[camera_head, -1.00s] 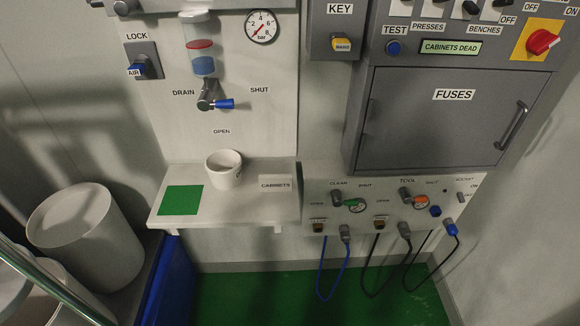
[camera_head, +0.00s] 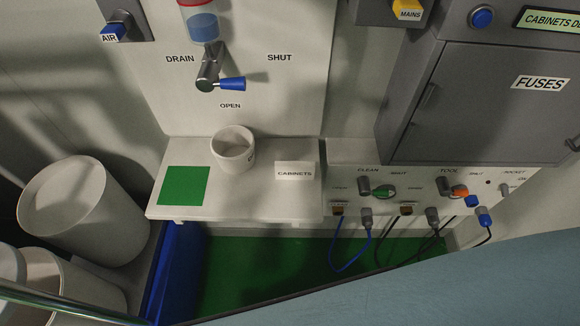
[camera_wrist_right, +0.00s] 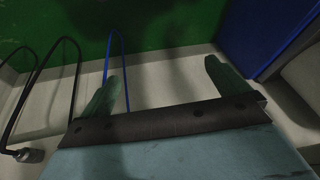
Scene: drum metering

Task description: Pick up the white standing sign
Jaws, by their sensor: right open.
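The white standing sign (camera_head: 295,173), lettered CABINETS, stands on the right end of the white shelf (camera_head: 260,207) in the head view. It is right of a white cup and apart from it. My right gripper (camera_wrist_right: 165,80) shows in the right wrist view, with two green fingers spread wide and nothing between them. It faces the green floor, hoses and lower wall, and the sign is not in that view. In the head view only a pale blue part of my arm shows at lower right. My left gripper is not in view.
A white cup (camera_head: 233,149) and a green square (camera_head: 185,186) are on the shelf. The drain valve (camera_head: 211,75) juts out above. Right of the shelf is a valve panel (camera_head: 440,183) with hanging hoses. White drums (camera_head: 75,212) stand at left.

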